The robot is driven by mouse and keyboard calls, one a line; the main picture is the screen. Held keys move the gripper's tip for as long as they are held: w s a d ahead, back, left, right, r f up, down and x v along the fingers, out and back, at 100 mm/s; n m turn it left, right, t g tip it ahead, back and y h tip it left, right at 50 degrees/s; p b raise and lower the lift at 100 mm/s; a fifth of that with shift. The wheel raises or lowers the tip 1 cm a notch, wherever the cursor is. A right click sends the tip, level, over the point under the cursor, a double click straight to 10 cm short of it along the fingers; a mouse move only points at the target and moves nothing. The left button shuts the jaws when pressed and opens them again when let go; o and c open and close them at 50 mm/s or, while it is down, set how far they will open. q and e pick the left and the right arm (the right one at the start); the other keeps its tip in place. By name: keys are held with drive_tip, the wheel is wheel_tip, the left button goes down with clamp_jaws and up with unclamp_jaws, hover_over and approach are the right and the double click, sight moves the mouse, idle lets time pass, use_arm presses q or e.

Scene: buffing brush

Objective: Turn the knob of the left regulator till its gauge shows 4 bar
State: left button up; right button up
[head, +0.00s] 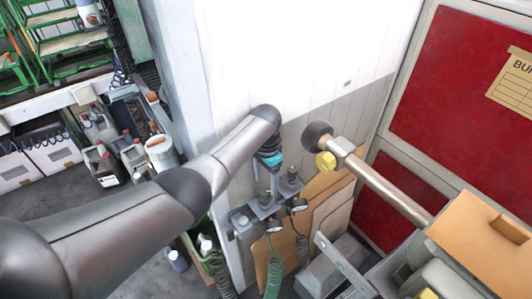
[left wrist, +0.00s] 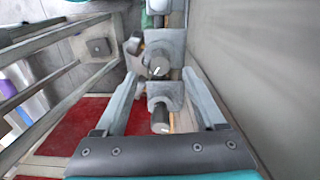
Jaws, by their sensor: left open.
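Two regulators are mounted side by side on a grey bracket at the wall in the head view, the left regulator (head: 242,218) and the right regulator (head: 291,183). Small round gauges (head: 273,226) hang at their front; their readings are too small to tell. My left gripper (head: 264,190) points down over the left regulator, its fingers apart. In the left wrist view, a dark knob with a white mark (left wrist: 160,66) lies between the open fingertips (left wrist: 162,75). A second marked knob (left wrist: 160,122) is nearer the palm. Contact with the knob cannot be told. My right gripper is not in view.
Coiled hoses (head: 274,275) hang below. Jugs (head: 103,163) stand at left.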

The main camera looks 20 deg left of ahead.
sight(266, 191)
use_arm(q)
wheel_tip(266, 191, up, 10)
drive_tip(key=p, duration=0.1)
drive_tip(key=shift+f, duration=0.2)
idle(0.4)
